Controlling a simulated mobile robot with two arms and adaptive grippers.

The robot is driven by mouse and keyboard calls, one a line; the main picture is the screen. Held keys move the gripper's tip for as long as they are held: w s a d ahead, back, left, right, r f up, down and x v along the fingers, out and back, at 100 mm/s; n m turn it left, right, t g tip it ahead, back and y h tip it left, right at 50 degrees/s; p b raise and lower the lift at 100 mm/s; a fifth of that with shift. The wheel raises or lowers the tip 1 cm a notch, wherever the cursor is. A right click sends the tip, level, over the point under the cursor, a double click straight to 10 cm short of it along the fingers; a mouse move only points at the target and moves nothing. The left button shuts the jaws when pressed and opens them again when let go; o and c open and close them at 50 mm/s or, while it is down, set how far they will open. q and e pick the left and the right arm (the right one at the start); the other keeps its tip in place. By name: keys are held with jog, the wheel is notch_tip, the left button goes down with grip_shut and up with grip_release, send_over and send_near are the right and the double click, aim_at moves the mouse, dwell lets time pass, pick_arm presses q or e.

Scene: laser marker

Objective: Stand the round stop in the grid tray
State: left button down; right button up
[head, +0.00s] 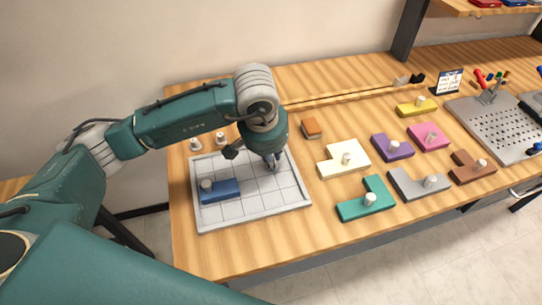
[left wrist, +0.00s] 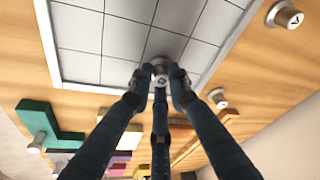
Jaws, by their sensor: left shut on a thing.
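The grid tray (head: 255,207) is a pale grey board with square cells, on the left part of the table. My left gripper (head: 273,164) points down over its far right part. In the left wrist view, my left gripper (left wrist: 161,80) is shut on a round stop (left wrist: 160,64), a small grey-white piece with a round base. The stop is at the tray's grid (left wrist: 115,35); I cannot tell whether it touches the surface. Two more round stops (head: 195,144) (head: 220,138) stand behind the tray. My right gripper is not in view.
A blue block (head: 225,190) with a knob lies in the tray's left part. Right of the tray are an orange-brown block (head: 311,128), a cream block (head: 335,165), a teal block (head: 352,211) and several other knobbed blocks. A perforated plate (head: 500,125) is far right.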

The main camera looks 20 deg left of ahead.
pick_arm(q)
jog(key=shift+f, duration=0.15)
jog(key=c, duration=1.6)
grip_release()
jog(key=shift+c, duration=0.2)
jog(key=shift+r+p, duration=0.3)
jog(key=shift+r, duration=0.05)
jog(key=b+v, duration=0.2)
jog(key=v, duration=0.9)
jog(key=shift+r, duration=0.35)
jog(key=shift+s, duration=0.1)
